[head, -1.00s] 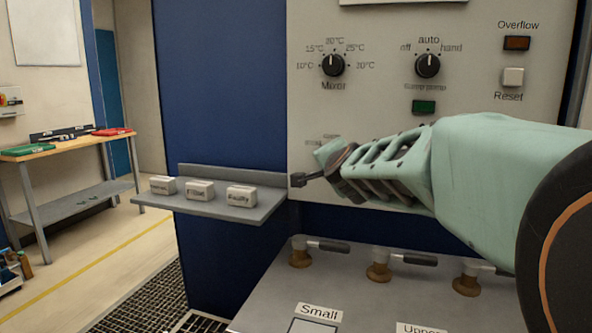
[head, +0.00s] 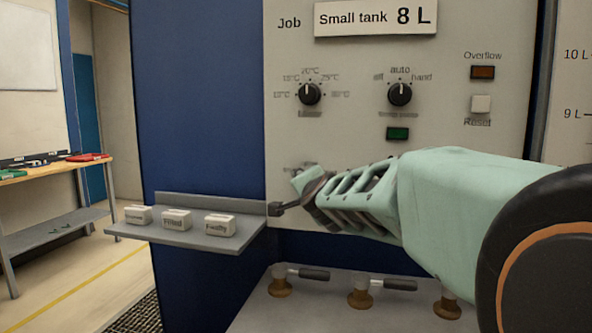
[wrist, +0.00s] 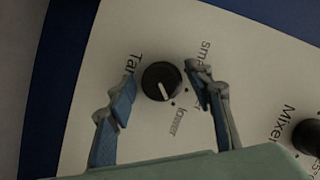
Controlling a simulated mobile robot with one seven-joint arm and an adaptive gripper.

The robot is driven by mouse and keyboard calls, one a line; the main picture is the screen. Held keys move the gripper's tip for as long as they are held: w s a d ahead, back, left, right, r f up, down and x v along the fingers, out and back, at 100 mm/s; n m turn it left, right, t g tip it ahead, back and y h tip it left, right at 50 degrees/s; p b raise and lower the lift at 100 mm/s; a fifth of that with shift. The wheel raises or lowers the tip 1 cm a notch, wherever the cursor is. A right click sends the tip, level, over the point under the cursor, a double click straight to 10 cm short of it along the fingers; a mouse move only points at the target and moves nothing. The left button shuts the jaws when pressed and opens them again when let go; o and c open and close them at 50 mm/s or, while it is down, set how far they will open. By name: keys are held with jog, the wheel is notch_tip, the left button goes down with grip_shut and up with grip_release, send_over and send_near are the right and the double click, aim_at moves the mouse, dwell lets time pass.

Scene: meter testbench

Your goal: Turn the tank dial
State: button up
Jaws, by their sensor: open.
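The tank dial (wrist: 161,82) is a round black knob with a white pointer line on the pale panel. Its pointer points down in the wrist view, towards the side of the "lower" label. "small" stands to its upper right, and a partly covered word starting "Tan" to its left. My gripper (wrist: 160,79) is open, one blue-padded finger on each side of the dial. I cannot tell whether either finger touches it. In the head view my gripper (head: 287,195) is at the panel's lower left and hides the dial.
The mixer dial (head: 310,94) and pump dial (head: 400,94) are above my gripper. A grey shelf (head: 240,240) with three labelled blocks juts out at left, close to a fingertip. Valves with dark handles (head: 385,284) stand below. A job sign (head: 375,18) reads "Small tank 8 L".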

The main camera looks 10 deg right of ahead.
jog(key=shift+r+p, duration=0.3)
jog(key=shift+p, duration=0.6)
jog(key=shift+n+p, duration=0.4)
jog(key=shift+p, duration=0.2)
jog(key=shift+g+h+p, duration=0.3)
jog(key=shift+p, duration=0.65)
jog(key=n+p, duration=0.1)
jog(key=p, duration=0.2)
jog(key=shift+g, duration=0.3)
